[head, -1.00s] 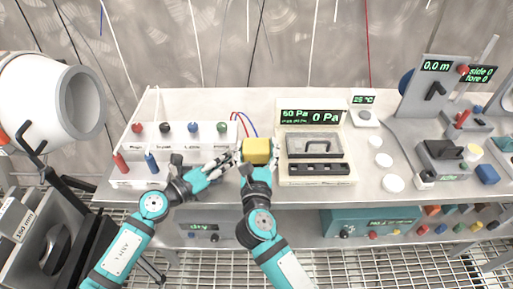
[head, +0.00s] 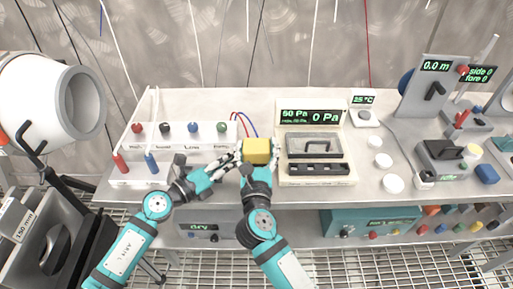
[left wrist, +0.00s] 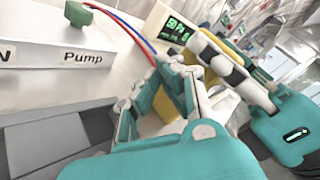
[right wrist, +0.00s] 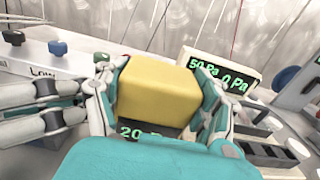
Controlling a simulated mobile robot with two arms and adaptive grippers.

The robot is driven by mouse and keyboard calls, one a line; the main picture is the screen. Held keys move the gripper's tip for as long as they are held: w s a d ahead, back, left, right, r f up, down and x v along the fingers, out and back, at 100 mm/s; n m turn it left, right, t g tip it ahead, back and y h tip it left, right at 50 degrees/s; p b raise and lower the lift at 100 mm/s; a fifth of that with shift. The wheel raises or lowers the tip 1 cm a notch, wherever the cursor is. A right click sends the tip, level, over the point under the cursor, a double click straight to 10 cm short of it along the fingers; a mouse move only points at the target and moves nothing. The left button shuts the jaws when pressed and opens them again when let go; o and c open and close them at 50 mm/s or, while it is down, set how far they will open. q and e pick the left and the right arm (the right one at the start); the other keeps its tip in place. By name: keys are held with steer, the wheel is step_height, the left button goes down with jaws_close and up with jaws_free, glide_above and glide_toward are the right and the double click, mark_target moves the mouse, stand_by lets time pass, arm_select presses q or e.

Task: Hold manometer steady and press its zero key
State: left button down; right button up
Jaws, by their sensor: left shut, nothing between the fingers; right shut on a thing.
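The manometer, a yellow box (head: 257,147), is held above the front part of the bench. My right gripper (head: 258,162) is shut on it, one finger on each side in the right wrist view, where the yellow body (right wrist: 158,90) shows with part of a green-lit display below it. My left gripper (head: 236,154) is shut and empty, with its fingertips close beside the manometer's left side. I cannot tell whether they touch it. In the left wrist view its fingers (left wrist: 165,90) partly cover the yellow body. The zero key is not visible.
A white valve panel (head: 180,142) with coloured knobs stands to the left. Red and blue tubes rise behind the manometer. A pressure unit (head: 318,180) reading 50 Pa and 0 Pa stands close on the right. White discs (head: 384,160) lie farther right.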

steer(key=shift+a, duration=0.1)
stand_by(0.3)
arm_select(q)
steer(key=shift+a, duration=0.45)
steer(key=shift+a, duration=3)
arm_select(e)
steer(key=o, duration=1.6)
steer(key=shift+c, duration=0.2)
steer(key=shift+s, duration=0.15)
